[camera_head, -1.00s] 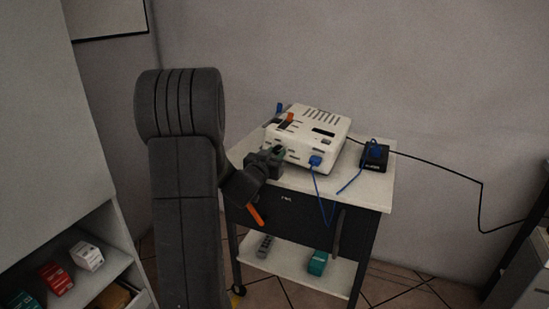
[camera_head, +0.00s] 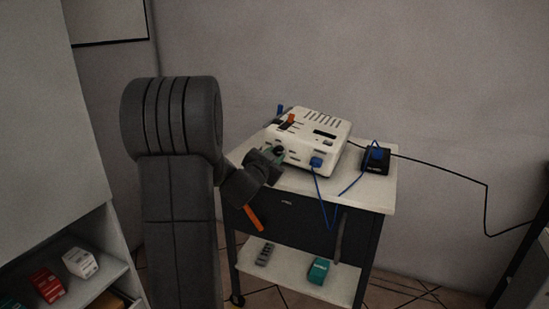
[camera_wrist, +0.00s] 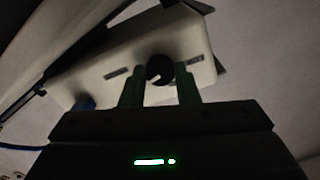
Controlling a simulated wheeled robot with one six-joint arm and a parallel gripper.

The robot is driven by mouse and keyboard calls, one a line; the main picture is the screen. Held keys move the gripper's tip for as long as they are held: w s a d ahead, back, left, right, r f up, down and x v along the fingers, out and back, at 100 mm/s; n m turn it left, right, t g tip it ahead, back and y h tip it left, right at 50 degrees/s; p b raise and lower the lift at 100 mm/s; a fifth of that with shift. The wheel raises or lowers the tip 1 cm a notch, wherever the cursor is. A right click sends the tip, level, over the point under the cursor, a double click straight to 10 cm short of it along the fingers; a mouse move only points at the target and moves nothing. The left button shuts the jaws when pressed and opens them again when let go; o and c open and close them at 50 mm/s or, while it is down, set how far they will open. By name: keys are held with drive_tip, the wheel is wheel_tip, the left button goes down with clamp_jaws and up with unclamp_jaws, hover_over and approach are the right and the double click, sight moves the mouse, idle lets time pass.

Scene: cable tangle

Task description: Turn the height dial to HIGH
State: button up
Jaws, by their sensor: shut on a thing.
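The white device (camera_head: 311,139) stands on top of the cart. Its height dial, a round dark knob with a pale mark, shows in the wrist view (camera_wrist: 160,69) on the device's pale front face. My gripper (camera_wrist: 159,86) has one green finger on each side of the dial and is shut on it. The pale mark points toward the lower left in the wrist view. In the head view my gripper (camera_head: 274,158) is at the device's left front side, where the dial is small and partly hidden. The labels around the dial cannot be read.
A blue plug (camera_head: 316,162) with a blue cable sits in the device's front, right of my gripper. A black box (camera_head: 375,158) with a blue plug stands on the cart top (camera_head: 350,190). A black cable runs right. An orange handle (camera_head: 254,218) hangs at the cart's front.

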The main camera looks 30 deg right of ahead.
drive_tip(key=shift+f, duration=0.45)
drive_tip(key=o, duration=1)
drive_tip(key=shift+c, duration=0.2)
drive_tip(key=shift+r, duration=0.2)
drive_tip(key=p+v, duration=0.1)
drive_tip(key=v, duration=1.3)
drive_tip(key=shift+w, duration=0.15)
drive_tip(key=b+x, duration=0.1)
drive_tip(key=x, duration=1.3)
drive_tip(key=shift+d+r, duration=0.1)
